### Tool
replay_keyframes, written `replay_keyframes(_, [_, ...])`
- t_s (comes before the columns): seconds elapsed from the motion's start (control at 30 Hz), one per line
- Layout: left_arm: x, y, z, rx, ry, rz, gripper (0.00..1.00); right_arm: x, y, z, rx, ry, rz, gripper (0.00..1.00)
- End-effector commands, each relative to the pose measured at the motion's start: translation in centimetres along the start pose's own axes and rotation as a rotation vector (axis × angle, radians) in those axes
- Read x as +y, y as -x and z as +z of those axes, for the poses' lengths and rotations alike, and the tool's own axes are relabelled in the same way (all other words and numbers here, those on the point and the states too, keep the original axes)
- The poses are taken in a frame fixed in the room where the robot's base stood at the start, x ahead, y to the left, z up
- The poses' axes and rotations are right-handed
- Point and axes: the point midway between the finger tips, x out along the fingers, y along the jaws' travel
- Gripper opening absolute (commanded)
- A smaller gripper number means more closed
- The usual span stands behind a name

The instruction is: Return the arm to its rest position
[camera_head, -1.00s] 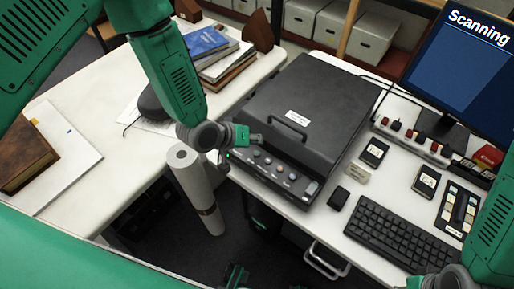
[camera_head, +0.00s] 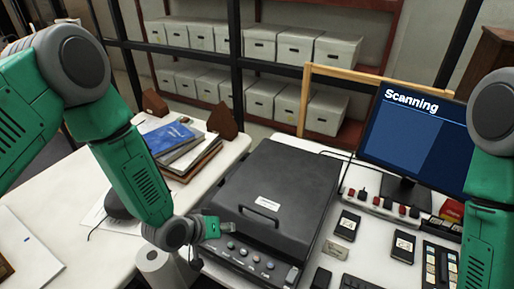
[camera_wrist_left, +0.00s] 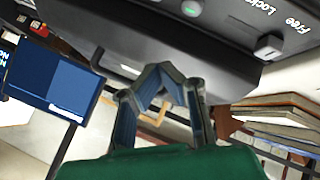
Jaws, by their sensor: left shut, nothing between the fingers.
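My left arm (camera_head: 135,180) comes down from the left in the head view. Its gripper (camera_head: 212,228) is small there, at the front left edge of the black scanner (camera_head: 278,188), beside its row of buttons. Whether it touches the scanner I cannot tell. In the left wrist view the gripper (camera_wrist_left: 160,72) has its fingertips together and nothing shows between them. The scanner's dark front (camera_wrist_left: 215,45) fills the top of that view. My right arm (camera_head: 486,190) hangs at the right edge of the head view; its gripper is out of frame.
A monitor (camera_head: 415,133) reading "Scanning" stands right of the scanner. Books (camera_head: 180,150) lie on the left table. Shelves with grey boxes (camera_head: 298,46) are behind. A keypad (camera_head: 438,268) lies at front right.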

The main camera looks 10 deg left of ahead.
Motion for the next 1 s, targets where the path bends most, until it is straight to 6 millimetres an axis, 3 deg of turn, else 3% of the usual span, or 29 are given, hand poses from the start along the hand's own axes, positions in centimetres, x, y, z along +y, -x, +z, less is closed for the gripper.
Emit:
replay_keyframes(0.07, [-0.2,-0.1,0.3,-0.004,-0.001,-0.003,0.00,0.0,-0.2,0.0,0.000,0.000,0.000,0.00])
replay_keyframes(0.17, [-1.5,-0.3,2.4,-0.034,-0.009,-0.031,0.00,0.0,-1.3,0.1,0.000,0.000,0.000,0.00])
replay_keyframes(0.27, [-4.5,-0.5,7.0,-0.102,-0.025,-0.096,0.00,0.0,-3.8,0.2,0.000,0.000,0.000,0.00])
replay_keyframes(0.37, [-8.6,0.1,13.2,-0.202,-0.055,-0.192,0.00,-0.1,-7.0,0.4,0.000,0.000,0.000,0.00])
replay_keyframes(0.5, [-14.2,2.5,21.2,-0.352,-0.103,-0.333,0.00,-0.1,-11.2,0.6,-0.001,0.000,0.000,0.00])
replay_keyframes(0.6, [-17.2,4.8,25.3,-0.445,-0.135,-0.417,0.00,-0.1,-13.4,0.7,-0.001,0.000,0.000,0.00])
replay_keyframes(0.7, [-19.0,6.7,27.9,-0.512,-0.158,-0.477,0.00,-0.1,-14.8,0.8,0.000,0.000,0.000,0.00])
replay_keyframes(0.8, [-19.9,8.0,29.1,-0.549,-0.170,-0.510,0.00,-0.1,-15.3,0.8,0.000,0.000,0.000,0.00])
replay_keyframes(1.0, [-20.0,8.7,29.3,-0.562,-0.175,-0.520,0.00,-0.1,-15.2,0.8,0.001,0.000,0.000,0.00])
